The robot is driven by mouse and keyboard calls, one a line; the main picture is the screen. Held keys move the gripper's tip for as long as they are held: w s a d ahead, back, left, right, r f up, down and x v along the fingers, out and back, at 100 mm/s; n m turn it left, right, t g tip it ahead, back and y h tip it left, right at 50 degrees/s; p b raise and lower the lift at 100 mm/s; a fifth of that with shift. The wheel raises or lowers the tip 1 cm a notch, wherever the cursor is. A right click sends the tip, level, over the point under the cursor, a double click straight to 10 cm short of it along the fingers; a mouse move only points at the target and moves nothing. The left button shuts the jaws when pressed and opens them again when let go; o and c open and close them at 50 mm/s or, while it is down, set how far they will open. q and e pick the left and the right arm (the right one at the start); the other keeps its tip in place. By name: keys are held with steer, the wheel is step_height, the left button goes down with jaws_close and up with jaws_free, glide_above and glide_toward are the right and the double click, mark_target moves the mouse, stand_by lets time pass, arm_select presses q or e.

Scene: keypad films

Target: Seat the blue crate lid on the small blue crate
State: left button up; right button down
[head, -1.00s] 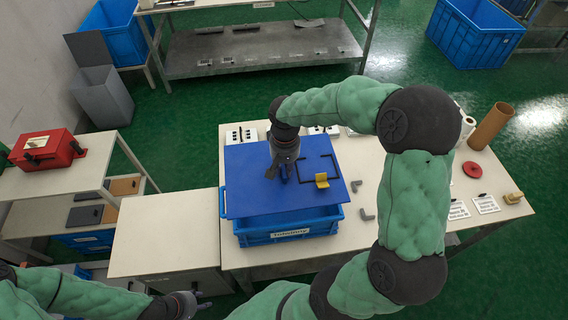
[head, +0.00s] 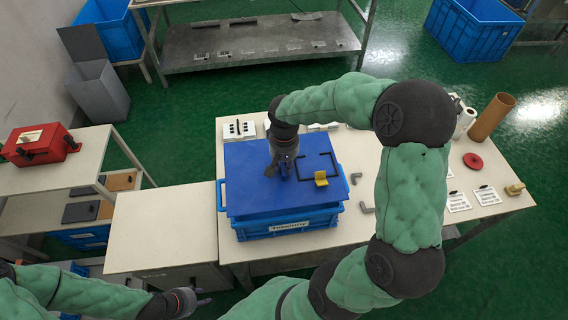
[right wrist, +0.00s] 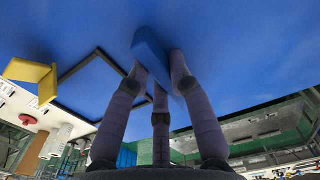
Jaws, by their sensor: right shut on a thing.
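The blue crate lid (head: 245,175) is a flat panel with a black outline and a yellow bracket (head: 321,178) on top. It lies over the small blue crate (head: 290,226), hiding its inside. The crate's labelled front and side handles show around the lid. I cannot tell whether the lid rests fully on the rim. My right gripper (head: 278,172) points down at the lid's middle, shut on its small blue grip, which shows between the fingers in the right wrist view (right wrist: 152,55). My left gripper (head: 198,297) is empty and open at the lower left, away from the crate.
The crate stands on a pale table (head: 400,215). A lower pale cabinet (head: 160,230) adjoins it at left.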

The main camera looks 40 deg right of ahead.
steer(key=shift+f+b, duration=1.75)
steer(key=shift+f, duration=0.9)
steer(key=shift+f+b, duration=0.45)
steer(key=shift+f, duration=0.15)
steer(key=c, duration=1)
jaws_free()
steer(key=shift+c, duration=0.2)
step_height(320, 180, up, 12)
